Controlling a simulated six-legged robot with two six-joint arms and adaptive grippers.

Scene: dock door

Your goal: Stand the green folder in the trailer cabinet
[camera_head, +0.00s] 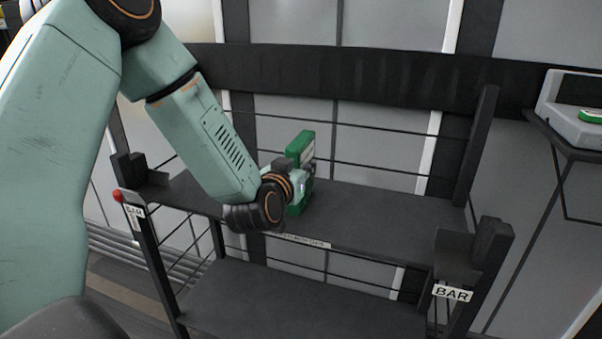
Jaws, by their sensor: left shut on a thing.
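The green folder (304,147) stands upright above the upper shelf of a dark rack in the head view. A pale label shows on its side. My left gripper (306,172) is shut on the folder, and my wrist hides part of it. The folder's lower edge is at or just above the shelf surface; I cannot tell if it touches. The trailer cabinet cannot be made out for certain in this view. My right gripper is not in view.
The dark rack's upper shelf (385,216) is otherwise bare, and so is its lower shelf (285,299). Dark posts stand at its corners, with a BAR label (452,293) at the right. A grey device (575,108) sits on a stand at the far right.

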